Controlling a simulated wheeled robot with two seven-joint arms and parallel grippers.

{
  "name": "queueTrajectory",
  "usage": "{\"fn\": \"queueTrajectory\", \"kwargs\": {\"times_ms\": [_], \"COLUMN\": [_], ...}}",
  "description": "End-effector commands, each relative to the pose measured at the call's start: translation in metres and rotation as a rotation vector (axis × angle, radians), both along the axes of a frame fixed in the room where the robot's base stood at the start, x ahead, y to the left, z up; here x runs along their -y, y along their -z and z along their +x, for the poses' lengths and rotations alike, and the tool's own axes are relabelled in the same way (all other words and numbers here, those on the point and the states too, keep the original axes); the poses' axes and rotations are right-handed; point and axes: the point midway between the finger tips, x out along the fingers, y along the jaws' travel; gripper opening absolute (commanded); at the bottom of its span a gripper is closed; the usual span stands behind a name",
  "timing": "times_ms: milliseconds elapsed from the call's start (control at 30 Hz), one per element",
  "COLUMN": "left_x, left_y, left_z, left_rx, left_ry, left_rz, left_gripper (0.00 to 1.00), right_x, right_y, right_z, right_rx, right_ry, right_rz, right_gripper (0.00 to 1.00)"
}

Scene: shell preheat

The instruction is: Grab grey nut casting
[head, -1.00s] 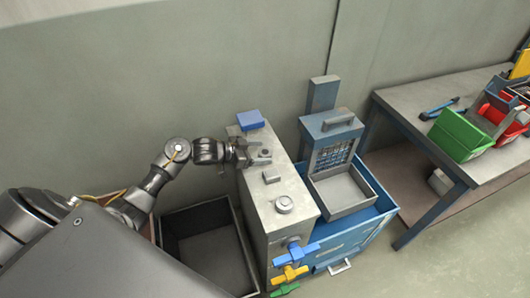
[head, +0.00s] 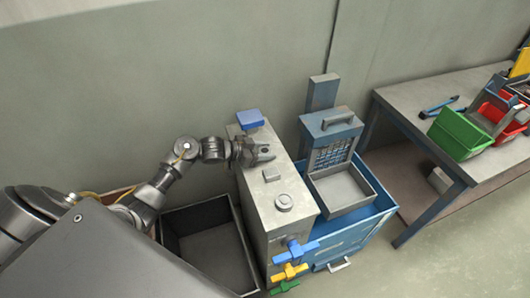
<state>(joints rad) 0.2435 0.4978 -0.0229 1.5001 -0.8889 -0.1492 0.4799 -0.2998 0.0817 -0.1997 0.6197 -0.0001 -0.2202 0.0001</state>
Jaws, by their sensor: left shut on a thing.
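My left gripper (head: 262,153) is over the far part of the grey top of a narrow cabinet (head: 262,204), just in front of a blue block. Its jaws are shut on the grey nut casting (head: 264,149), which is small here and mostly hidden between the fingers. I cannot tell whether the casting still touches the cabinet top. My right gripper is out of view.
A grey block (head: 271,174) and a round ringed piece (head: 283,201) sit nearer on the same top. The blue block (head: 250,119) is at its far end. An open dark bin (head: 168,226) is left; a blue station with a grey tray (head: 368,183) is right.

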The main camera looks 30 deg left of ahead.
Motion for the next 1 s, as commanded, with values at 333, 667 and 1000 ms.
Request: {"fn": "queueTrajectory", "kwargs": {"times_ms": [333,667,1000], "left_x": [0.000,0.043,0.096], "left_y": [-0.022,-0.096,-0.124], "left_z": [0.001,-0.035,-0.078], "left_rx": [0.008,0.009,0.004], "left_ry": [0.003,0.006,0.003], "left_rz": [0.003,0.004,0.000], "left_gripper": [0.19,0.19,0.19], "right_x": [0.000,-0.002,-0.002], "right_y": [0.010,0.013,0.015], "right_z": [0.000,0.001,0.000], "right_rx": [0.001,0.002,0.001], "right_ry": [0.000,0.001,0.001], "right_rz": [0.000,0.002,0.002], "right_gripper": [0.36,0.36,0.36]}}
